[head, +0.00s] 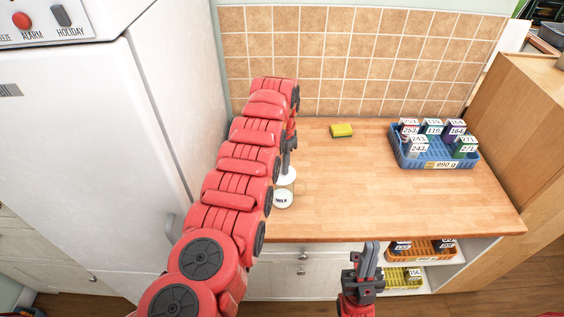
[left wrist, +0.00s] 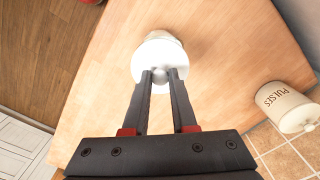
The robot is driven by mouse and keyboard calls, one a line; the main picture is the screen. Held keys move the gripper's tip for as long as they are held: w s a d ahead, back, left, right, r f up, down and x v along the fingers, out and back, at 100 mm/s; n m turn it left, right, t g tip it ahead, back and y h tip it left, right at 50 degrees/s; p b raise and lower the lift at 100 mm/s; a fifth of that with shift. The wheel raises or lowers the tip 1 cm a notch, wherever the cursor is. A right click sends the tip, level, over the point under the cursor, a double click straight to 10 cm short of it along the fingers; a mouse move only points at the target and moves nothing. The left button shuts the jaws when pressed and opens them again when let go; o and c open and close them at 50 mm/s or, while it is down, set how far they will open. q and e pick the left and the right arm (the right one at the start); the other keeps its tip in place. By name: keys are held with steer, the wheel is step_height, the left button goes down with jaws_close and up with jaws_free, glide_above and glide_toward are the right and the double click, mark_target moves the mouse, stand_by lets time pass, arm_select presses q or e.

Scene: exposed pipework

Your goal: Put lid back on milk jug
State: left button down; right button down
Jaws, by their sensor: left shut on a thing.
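The white milk jug (head: 283,199), labelled MILK, stands upright near the front left edge of the wooden counter. My left gripper (head: 287,163) reaches down above it and is partly hidden by my red arm. In the left wrist view my left gripper (left wrist: 160,74) is shut on the knob of the round white lid (left wrist: 152,55). The lid covers most of the jug (left wrist: 172,38) from this angle. In the head view the lid (head: 287,180) is over the jug's top; I cannot tell if it is seated. My right gripper (head: 367,258) is empty in front of the counter.
A PULSES jar (left wrist: 286,106) stands near the tiled wall, hidden in the head view. A yellow sponge (head: 341,130) lies at the back. A blue basket (head: 440,161) of small boxes is at the right. The counter's middle is clear. A white fridge (head: 90,130) is at the left.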

arm_select(q)
steer(key=shift+p, duration=0.4)
stand_by(0.4)
steer(key=shift+f+b, duration=0.2)
steer(key=shift+b, duration=0.45)
stand_by(1.6)
steer(key=c, duration=0.6)
jaws_free()
steer(key=shift+c, duration=0.2)
steer(key=shift+o, duration=0.3)
steer(key=o, duration=0.4)
steer(key=shift+r, duration=0.1)
steer(key=shift+r, duration=3.45)
